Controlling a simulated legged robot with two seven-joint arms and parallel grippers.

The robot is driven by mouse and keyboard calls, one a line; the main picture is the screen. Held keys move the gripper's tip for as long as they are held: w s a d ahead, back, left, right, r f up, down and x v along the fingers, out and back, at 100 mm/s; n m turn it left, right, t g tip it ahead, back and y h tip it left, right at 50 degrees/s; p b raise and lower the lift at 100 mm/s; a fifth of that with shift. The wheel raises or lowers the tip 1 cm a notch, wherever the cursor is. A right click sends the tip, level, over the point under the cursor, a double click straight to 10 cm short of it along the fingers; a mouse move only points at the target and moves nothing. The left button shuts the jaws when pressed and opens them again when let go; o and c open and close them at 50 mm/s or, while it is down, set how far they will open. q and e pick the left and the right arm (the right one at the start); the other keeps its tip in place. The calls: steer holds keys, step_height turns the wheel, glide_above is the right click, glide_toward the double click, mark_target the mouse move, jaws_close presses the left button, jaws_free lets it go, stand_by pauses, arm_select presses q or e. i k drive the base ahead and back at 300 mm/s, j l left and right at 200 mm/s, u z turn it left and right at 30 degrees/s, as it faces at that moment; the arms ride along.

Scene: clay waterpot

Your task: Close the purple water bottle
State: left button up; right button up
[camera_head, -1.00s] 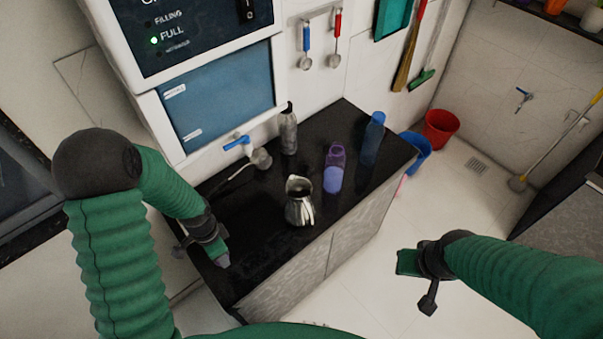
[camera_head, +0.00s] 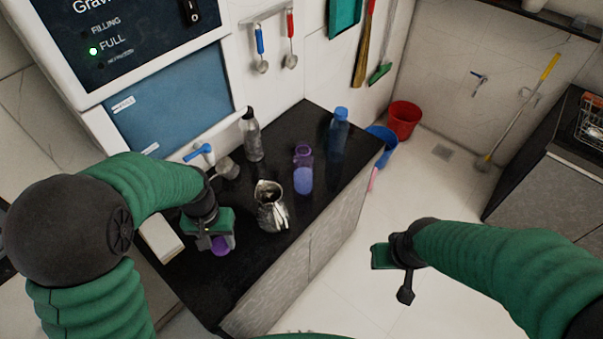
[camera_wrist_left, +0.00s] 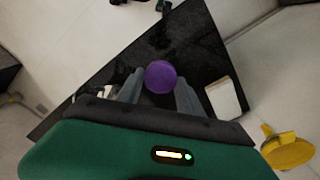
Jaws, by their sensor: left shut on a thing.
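The purple water bottle (camera_head: 303,172) stands upright on the black counter, to the right of a metal jug. I see no cap on its top. A round purple cap (camera_head: 221,245) is in my left gripper (camera_head: 222,240), low over the near left part of the counter. In the left wrist view the cap (camera_wrist_left: 160,77) sits between the two grey fingers, which are shut on it. My left gripper is to the left of the bottle and apart from it. My right gripper (camera_head: 383,257) is over the floor at right, away from the counter; its fingers are not clear.
The metal jug (camera_head: 271,208) stands between my left gripper and the bottle. A grey bottle (camera_head: 251,136) and a blue bottle (camera_head: 337,132) stand farther back. A tap with a blue handle (camera_head: 198,152) is at left. A pale block (camera_head: 162,237) lies by my left wrist.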

mark_target(303, 160)
steer(key=u, duration=1.85)
steer(key=k+l+u, duration=0.2)
steer(key=k, duration=0.15)
steer(key=k+l, duration=0.1)
steer(key=k, duration=0.35)
steer(key=k+l, duration=0.1)
steer(key=k, duration=0.3)
